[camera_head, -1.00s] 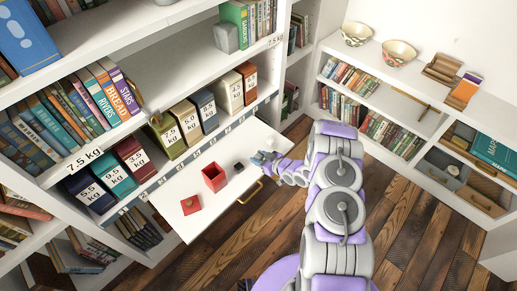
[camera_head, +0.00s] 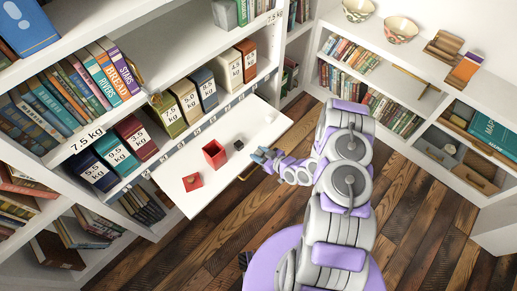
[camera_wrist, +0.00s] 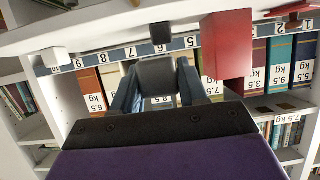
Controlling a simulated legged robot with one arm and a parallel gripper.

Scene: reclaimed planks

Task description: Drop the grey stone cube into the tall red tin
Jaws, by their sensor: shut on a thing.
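My gripper (camera_wrist: 158,88) is shut on the grey stone cube (camera_wrist: 157,77), which sits between its two blue-grey fingers in the wrist view. In the head view my gripper (camera_head: 261,155) is at the front edge of the white pull-out board; the cube is hard to make out there. The tall red tin (camera_head: 214,154) stands upright on the board, left of my gripper, with its open top showing dark inside. In the wrist view the tin (camera_wrist: 227,45) is right of the held cube, apart from it.
A small black cube (camera_head: 238,145) stands on the board between tin and gripper. A small white object (camera_head: 270,118) is near the board's right end. Weight-labelled boxes (camera_head: 187,100) line the shelf behind. The board's right part is mostly clear.

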